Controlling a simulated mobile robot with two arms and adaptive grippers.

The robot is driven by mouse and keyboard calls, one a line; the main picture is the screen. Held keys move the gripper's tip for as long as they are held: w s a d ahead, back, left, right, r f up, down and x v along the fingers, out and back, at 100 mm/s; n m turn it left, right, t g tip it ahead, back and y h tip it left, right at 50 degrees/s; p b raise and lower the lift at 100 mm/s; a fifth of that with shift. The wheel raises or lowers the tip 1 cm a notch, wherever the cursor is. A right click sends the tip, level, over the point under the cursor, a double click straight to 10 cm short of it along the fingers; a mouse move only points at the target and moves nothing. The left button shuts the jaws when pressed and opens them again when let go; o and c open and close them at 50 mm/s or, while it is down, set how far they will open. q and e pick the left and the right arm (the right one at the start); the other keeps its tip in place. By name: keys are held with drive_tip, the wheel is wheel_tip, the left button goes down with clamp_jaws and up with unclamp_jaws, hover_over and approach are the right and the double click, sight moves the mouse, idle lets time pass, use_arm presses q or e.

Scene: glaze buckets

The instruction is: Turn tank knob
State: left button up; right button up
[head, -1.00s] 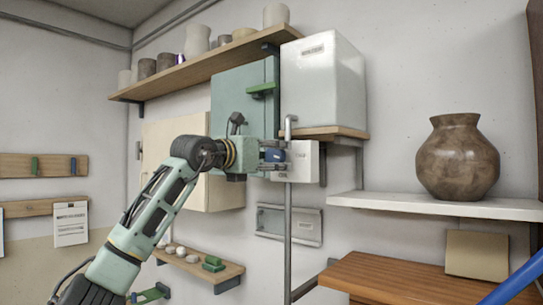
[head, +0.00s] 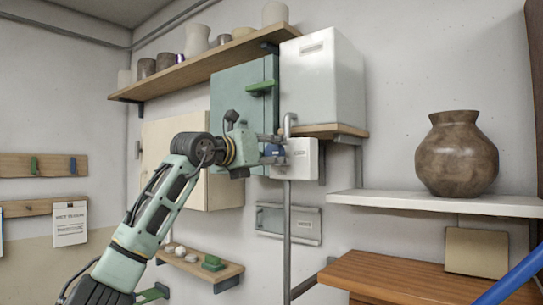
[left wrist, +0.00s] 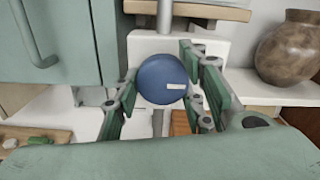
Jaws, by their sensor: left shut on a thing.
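The tank (head: 322,80) is a white box on a small wooden wall shelf. Below it, a white valve box (head: 301,158) on a grey vertical pipe carries a round blue knob (head: 274,151). In the left wrist view the knob (left wrist: 160,76) faces me with a small white mark right of its middle. My left gripper (head: 272,149) reaches in from the left and is shut on the knob. In the left wrist view its green fingers (left wrist: 158,92) stand on either side of the knob. My right gripper is not in view.
A teal cabinet (head: 244,85) with a green handle hangs just left of the tank. A brown vase (head: 456,155) stands on a white shelf at right. Pots line the long shelf (head: 200,66) above. A wooden surface (head: 400,277) lies below right.

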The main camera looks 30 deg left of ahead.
use_arm(q)
drive_tip(key=shift+s+a+r, duration=0.1)
drive_tip(key=shift+r, duration=0.05)
drive_tip(key=o, duration=1.1)
drive_tip(key=shift+o, duration=0.2)
drive_tip(key=shift+s, duration=0.1)
drive_tip(key=s+a, duration=0.1)
drive_tip(key=s, duration=1)
drive_tip(key=shift+s, duration=0.4)
